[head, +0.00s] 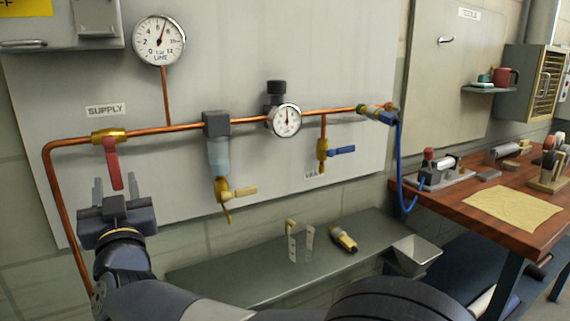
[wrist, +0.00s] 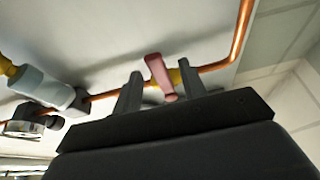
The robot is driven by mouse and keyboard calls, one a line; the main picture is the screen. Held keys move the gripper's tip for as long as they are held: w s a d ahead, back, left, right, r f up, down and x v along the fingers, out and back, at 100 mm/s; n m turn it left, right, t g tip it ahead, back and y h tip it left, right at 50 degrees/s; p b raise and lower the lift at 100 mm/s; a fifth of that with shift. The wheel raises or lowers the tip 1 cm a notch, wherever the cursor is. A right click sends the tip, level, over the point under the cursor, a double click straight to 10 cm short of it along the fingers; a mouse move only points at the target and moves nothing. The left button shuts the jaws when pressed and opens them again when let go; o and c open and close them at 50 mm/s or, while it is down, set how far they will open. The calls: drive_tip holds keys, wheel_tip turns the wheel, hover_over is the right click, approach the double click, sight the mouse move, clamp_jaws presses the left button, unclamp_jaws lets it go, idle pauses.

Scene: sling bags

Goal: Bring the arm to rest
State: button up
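My gripper (head: 115,183) is at the left, in front of the wall panel, with its two fingers pointing up and spread apart. It is open and holds nothing. The red lever (head: 112,165) of the supply valve (head: 109,136) hangs down from the copper pipe. Its lower end shows in the gap between the fingers in the head view. In the wrist view the red lever (wrist: 160,76) also appears between the fingers (wrist: 158,86). I cannot tell whether a finger touches it.
The panel carries a large gauge (head: 159,40), a filter (head: 218,150), a small gauge (head: 286,121) and a blue-handled valve (head: 323,150). A grey shelf (head: 220,275) lies below. A wooden bench (head: 480,195) with a blue hose (head: 401,170) is at the right.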

drive_tip(key=x, duration=0.5)
drive_tip(key=shift+d+f+n, duration=0.1)
drive_tip(key=shift+d+n, duration=0.15)
drive_tip(key=shift+n, duration=0.25)
drive_tip(key=shift+w+d+n+g+y, duration=0.1)
drive_tip(key=shift+d+n+g+y, duration=0.15)
drive_tip(key=shift+n+y, duration=0.35)
drive_tip(key=shift+d, duration=0.1)
